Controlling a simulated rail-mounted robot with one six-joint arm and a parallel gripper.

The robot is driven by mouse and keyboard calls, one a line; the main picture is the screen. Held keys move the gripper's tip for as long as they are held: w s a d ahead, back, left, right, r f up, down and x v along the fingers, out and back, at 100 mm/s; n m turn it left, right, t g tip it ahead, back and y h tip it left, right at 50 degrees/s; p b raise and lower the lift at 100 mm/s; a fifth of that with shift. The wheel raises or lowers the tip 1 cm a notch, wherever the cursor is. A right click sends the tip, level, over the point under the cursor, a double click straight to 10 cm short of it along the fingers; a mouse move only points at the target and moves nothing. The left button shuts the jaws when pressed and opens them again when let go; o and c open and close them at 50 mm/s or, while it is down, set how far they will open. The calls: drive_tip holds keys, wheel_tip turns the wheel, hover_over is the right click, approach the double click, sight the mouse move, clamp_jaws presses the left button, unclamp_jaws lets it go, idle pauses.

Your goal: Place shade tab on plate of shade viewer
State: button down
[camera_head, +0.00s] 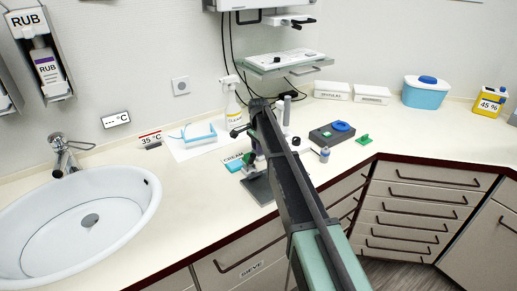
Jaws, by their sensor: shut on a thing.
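My arm reaches from the bottom of the view up over the counter, and its far end bends down towards a flat grey plate (258,188). My gripper (249,160) is small and dark, partly hidden by my own arm, just above the back of this plate. It is shut on the shade tab, which is too small and covered to make out. The grey plate looks like that of the shade viewer, and my arm hides its right side. I cannot tell whether the tab touches the plate.
A spray bottle (233,104) stands behind. A dark box with a blue top (332,132) and a green piece (363,139) are to the right.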

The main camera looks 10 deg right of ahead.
drive_tip(key=c, duration=1)
unclamp_jaws()
wheel_tip(320, 180, up, 13)
drive_tip(key=p, duration=1.3)
drive_tip(key=s+n, duration=0.4)
drive_tip(key=s, duration=0.9)
drive_tip(key=s+n, duration=0.5)
drive_tip(key=s, duration=0.8)
drive_tip(key=s+n, duration=0.4)
drive_tip(key=s, duration=0.9)
drive_tip(key=shift+s+d+f, duration=0.3)
drive_tip(key=shift+d+f, duration=0.05)
